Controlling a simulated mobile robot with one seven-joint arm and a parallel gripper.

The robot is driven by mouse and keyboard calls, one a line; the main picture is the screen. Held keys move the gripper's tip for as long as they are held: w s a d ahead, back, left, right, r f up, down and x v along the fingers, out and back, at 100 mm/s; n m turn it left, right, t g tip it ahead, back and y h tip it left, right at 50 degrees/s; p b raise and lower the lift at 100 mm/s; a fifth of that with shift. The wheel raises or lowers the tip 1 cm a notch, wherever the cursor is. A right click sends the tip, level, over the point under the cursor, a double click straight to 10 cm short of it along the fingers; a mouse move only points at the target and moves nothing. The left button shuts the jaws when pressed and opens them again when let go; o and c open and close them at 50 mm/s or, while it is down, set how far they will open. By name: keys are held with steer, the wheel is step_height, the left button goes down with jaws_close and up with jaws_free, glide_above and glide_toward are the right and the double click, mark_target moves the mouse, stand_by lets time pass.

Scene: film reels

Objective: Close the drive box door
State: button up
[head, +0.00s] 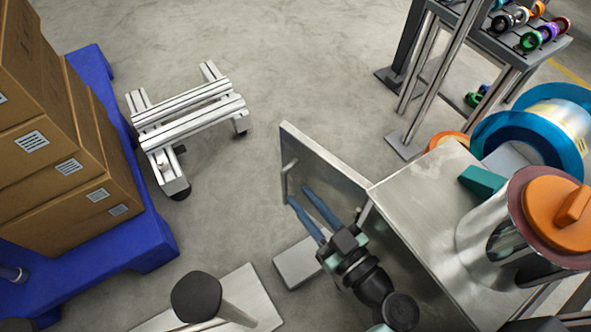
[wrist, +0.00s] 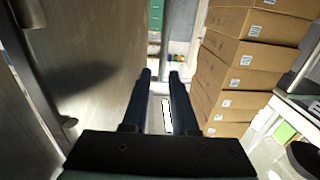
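The drive box (head: 430,205) is a brushed-metal box at the right in the head view. A bar handle (head: 285,180) shows near the door's free edge. My gripper (head: 298,193) is in front of the door face that shows, with its two long blue fingers parallel, a gap between them and nothing held. In the wrist view the fingers (wrist: 160,73) point ahead, with the metal door (wrist: 95,60) close on their left. Whether they touch it I cannot tell.
Stacked cartons (head: 60,150) stand on a blue pallet (head: 150,255) at the left. A low aluminium frame (head: 190,115) stands on the floor. A reel rack (head: 510,45) is at the upper right. An orange-capped reel (head: 555,215) is at the box. Floor beyond the door is clear.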

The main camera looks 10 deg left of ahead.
mark_target(286, 182)
steer(key=b+x, duration=0.1)
steer(key=x, duration=0.5)
steer(key=shift+a, duration=0.25)
jaws_close()
stand_by(1.2)
